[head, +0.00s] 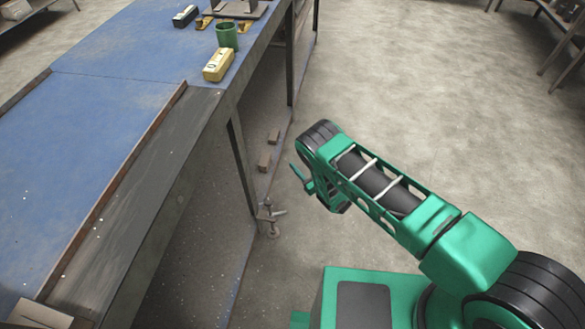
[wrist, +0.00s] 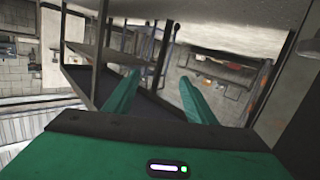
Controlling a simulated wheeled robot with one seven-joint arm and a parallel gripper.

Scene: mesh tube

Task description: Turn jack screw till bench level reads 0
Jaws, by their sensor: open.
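The workbench (head: 110,70) has a blue top and dark legs and fills the left of the head view. A metal jack screw with a cross handle (head: 269,215) stands on the floor by a bench leg. A yellow block with a pale top (head: 218,65), which may be the bench level, lies near the bench's right edge; no reading can be made out. My gripper (head: 305,180) is up and right of the jack screw in the head view, apart from it. In the wrist view its two green fingers (wrist: 160,100) are spread with nothing between them.
A green cup (head: 227,36) stands behind the yellow block. A small dark and white box (head: 185,17) lies farther back. The concrete floor (head: 420,90) right of the bench is clear.

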